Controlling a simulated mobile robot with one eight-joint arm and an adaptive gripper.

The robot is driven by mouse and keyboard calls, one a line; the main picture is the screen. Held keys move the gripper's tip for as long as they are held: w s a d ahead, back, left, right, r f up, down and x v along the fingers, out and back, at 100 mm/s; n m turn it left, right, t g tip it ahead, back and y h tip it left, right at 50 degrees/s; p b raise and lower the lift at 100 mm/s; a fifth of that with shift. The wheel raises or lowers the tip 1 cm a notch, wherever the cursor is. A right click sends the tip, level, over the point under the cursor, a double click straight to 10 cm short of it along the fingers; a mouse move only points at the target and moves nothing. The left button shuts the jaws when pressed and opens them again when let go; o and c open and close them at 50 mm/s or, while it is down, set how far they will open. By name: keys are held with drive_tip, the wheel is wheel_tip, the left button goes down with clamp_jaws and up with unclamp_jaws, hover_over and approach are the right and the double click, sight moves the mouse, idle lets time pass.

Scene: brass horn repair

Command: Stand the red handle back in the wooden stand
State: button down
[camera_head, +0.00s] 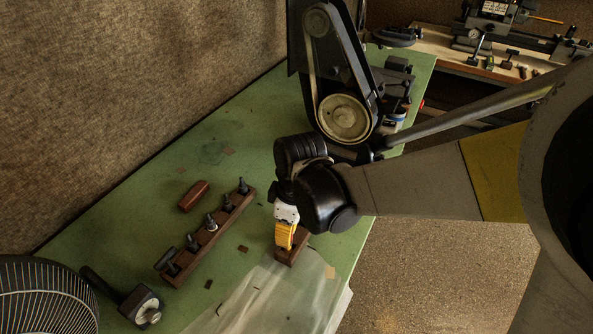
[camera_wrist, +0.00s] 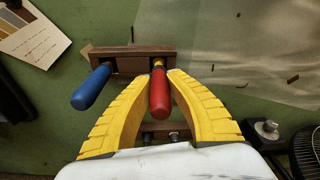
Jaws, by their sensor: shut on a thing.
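The red handle (camera_wrist: 159,95) is between the two yellow fingers of my gripper (camera_wrist: 165,85) in the wrist view, and the gripper is shut on it. The handle's brass-coloured end points at the right part of the wooden stand (camera_wrist: 118,58); I cannot tell whether it is seated in it. A blue handle (camera_wrist: 91,88) stands at the left part of the same stand, just outside my left finger. In the head view my gripper (camera_head: 284,243) points down at the wooden stand (camera_head: 298,249). The red handle is hidden there.
A long wooden rack with several dark tools (camera_head: 206,237) and a brown block (camera_head: 194,196) lie to the left on the green bench (camera_head: 150,215). A belt machine (camera_head: 340,110) stands behind my gripper. A translucent sheet (camera_head: 275,300) lies in front. A fan (camera_head: 45,295) is bottom left.

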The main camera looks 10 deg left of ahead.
drive_tip(key=shift+f, duration=0.6)
drive_tip(key=shift+f, duration=0.15)
drive_tip(key=c, duration=1.4)
unclamp_jaws()
drive_tip(key=shift+w, duration=0.1)
